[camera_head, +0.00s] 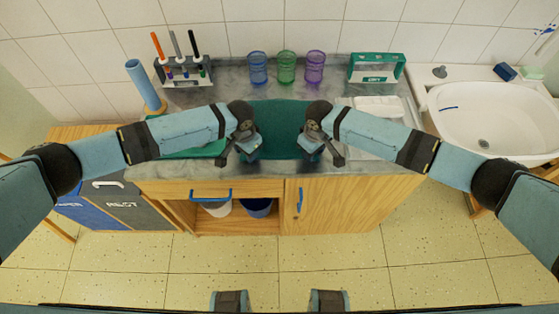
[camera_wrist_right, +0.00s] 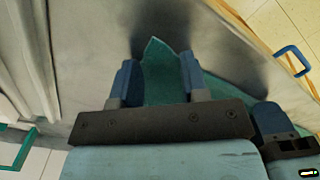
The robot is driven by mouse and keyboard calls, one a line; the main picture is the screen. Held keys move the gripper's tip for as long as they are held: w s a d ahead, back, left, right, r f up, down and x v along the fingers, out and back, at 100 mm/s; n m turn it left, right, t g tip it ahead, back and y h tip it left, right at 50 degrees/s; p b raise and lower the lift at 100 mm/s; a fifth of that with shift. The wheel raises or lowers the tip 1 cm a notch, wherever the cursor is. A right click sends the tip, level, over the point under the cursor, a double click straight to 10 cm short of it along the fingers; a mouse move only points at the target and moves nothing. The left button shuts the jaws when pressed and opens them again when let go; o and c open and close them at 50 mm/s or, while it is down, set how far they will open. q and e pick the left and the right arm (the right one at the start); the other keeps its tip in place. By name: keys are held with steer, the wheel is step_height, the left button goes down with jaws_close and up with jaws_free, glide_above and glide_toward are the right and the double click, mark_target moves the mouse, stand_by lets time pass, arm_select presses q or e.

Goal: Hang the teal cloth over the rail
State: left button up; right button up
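The teal cloth (camera_head: 278,122) lies on the grey counter, between and partly behind my two grippers. My left gripper (camera_head: 248,154) is at the cloth's left side near the counter's front edge; its fingers are too small to judge. My right gripper (camera_head: 312,154) is at the cloth's right side. In the right wrist view, my right gripper (camera_wrist_right: 158,80) has its fingers wide apart, with a pointed part of the cloth (camera_wrist_right: 163,75) between and beyond them.
Three cups, blue (camera_head: 258,68), green (camera_head: 287,67) and purple (camera_head: 314,66), stand at the back. A marker rack (camera_head: 184,72) and blue cylinder (camera_head: 145,85) are left. A white sink (camera_head: 490,115) is right. Another teal flat item (camera_head: 205,150) lies under my left arm.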

arm_select(q)
steer(key=shift+a+f, duration=0.1)
jaws_close()
arm_select(e)
steer(key=shift+d+f, duration=0.1)
jaws_close()
